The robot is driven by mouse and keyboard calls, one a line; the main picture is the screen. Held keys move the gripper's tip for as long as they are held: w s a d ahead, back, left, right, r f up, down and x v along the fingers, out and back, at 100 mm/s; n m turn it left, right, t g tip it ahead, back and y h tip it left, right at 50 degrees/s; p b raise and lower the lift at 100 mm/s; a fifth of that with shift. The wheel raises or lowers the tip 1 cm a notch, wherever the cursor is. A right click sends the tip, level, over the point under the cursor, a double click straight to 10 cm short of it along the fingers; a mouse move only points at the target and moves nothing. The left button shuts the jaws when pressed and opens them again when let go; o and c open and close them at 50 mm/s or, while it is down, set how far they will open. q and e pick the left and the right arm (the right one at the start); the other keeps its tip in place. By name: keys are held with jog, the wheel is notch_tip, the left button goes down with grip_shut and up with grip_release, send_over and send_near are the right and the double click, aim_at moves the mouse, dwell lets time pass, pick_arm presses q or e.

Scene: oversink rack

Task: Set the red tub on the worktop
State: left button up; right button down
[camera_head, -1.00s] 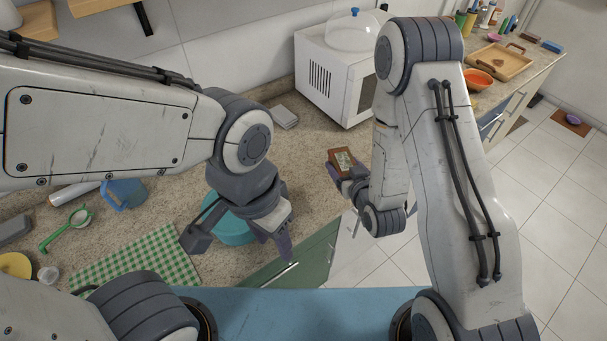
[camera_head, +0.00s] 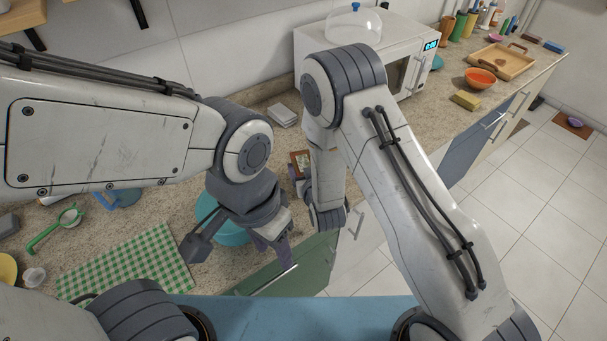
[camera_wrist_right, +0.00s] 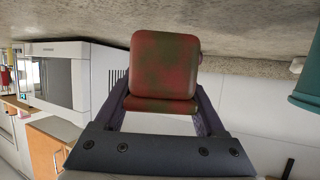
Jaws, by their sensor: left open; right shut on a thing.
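The red tub is a small, box-like thing with red and greenish mottled sides; it shows in the right wrist view (camera_wrist_right: 164,66) and partly in the head view (camera_head: 299,160). My right gripper (camera_wrist_right: 161,100) is shut on it, with a finger on either side. In the head view my right arm hides part of the tub and most of that gripper. The tub appears near the front edge of the speckled worktop (camera_head: 262,135); its height above it is hard to tell. My left gripper (camera_head: 238,250) is open and empty, in front of a teal bowl (camera_head: 222,232).
A white microwave (camera_head: 395,75) with a clear dome on top stands at the back. A grey block (camera_head: 282,115) lies left of it. A green checked cloth (camera_head: 125,265) is at the left. A yellow sponge (camera_head: 466,100) and orange bowl (camera_head: 480,78) lie right. Worktop between cloth and microwave is partly clear.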

notch_tip(320, 180, down, 3)
jog(key=shift+f+p, duration=0.1)
jog(key=shift+p, duration=0.4)
jog(key=shift+f, duration=0.25)
jog(key=shift+f, duration=0.15)
grip_release()
